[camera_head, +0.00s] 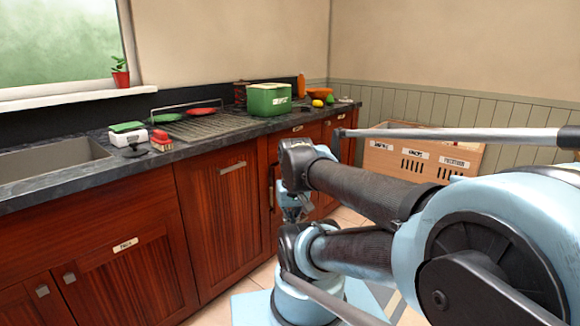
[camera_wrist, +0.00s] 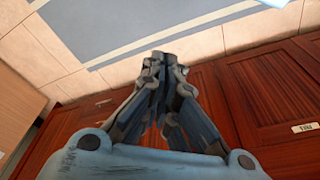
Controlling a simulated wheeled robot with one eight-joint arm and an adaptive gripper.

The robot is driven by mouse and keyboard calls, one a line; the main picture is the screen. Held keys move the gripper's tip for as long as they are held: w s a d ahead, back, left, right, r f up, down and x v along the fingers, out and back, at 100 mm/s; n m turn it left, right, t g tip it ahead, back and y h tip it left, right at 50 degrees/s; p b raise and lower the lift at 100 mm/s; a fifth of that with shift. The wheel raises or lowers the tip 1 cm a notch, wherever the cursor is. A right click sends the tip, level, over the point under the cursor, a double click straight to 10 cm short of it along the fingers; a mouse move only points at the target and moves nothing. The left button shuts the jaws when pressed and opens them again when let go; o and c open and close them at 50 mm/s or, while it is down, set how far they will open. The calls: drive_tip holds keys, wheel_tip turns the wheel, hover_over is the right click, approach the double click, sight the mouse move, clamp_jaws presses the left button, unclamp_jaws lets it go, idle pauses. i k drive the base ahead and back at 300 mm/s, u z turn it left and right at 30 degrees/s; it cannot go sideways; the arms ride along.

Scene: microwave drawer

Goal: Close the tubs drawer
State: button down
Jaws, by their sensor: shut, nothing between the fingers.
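Red-brown wooden cabinet fronts (camera_head: 218,215) run below the dark counter in the head view. I cannot tell for sure which front is the tubs drawer, as the labels are too small to read. A wooden front with a small pale label (camera_wrist: 303,128) also shows in the wrist view. My gripper (camera_wrist: 165,60) is shut and empty, its fingertips together over the floor side of the wooden fronts. In the head view my gripper (camera_head: 293,212) is low beside the cabinets, partly hidden by my arm. Whether it touches a front cannot be told.
The counter (camera_head: 75,180) holds a sink (camera_head: 50,158), a drying rack (camera_head: 205,127), a green box (camera_head: 269,99) and small items. A wooden crate (camera_head: 420,157) with labels stands by the back wall. Tiled floor (camera_wrist: 60,60) is clear beside the cabinets.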

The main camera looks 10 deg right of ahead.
sight(277, 175)
drive_tip(key=u, duration=1.8)
drive_tip(key=k, duration=1)
drive_tip(key=z, duration=1.85)
drive_tip(key=i, duration=1)
drive_tip(key=u, duration=0.05)
